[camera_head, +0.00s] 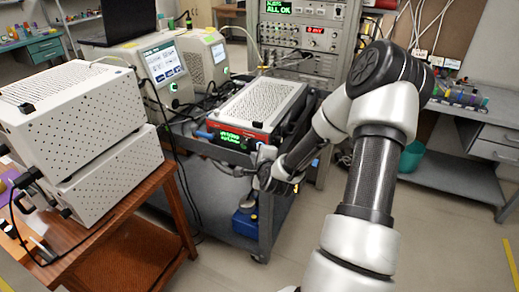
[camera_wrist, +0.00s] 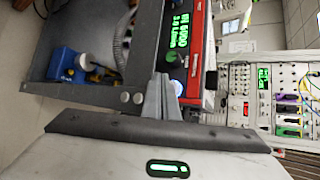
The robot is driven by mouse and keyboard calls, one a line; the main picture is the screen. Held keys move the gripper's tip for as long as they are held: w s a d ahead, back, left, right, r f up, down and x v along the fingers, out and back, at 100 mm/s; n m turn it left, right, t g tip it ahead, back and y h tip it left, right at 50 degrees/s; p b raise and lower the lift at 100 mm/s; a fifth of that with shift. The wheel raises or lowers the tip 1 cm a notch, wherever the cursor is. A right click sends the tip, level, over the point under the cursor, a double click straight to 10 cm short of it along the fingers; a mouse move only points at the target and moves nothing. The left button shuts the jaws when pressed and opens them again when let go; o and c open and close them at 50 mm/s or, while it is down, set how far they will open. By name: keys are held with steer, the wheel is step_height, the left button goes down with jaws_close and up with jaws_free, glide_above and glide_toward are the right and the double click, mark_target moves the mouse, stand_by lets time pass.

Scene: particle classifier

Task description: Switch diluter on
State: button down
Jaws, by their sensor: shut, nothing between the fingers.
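A white perforated box with a red front (camera_head: 259,107), likely the diluter, sits on the upper level of a grey cart. Its green display (camera_head: 236,140) is lit. In the wrist view the red front (camera_wrist: 198,55) appears sideways, with the lit display (camera_wrist: 182,22) and a small green-lit round control (camera_wrist: 172,57) beside the text. My gripper (camera_head: 264,153) is at the front right of this box. In the wrist view my gripper (camera_wrist: 160,80) is shut and empty, its tips close to the front panel below the green control. I cannot tell whether they touch it.
The grey cart (camera_head: 226,188) has a raised rim near my gripper. Two stacked white boxes (camera_head: 75,110) stand on a wooden table at left. Two screened instruments (camera_head: 166,66) stand behind. A tall rack (camera_head: 305,40) is at the back. A blue item (camera_wrist: 62,64) sits lower on the cart.

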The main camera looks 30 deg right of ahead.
steer(key=s+a, duration=0.2)
steer(key=a, duration=0.1)
steer(key=shift+s, duration=0.15)
stand_by(0.7)
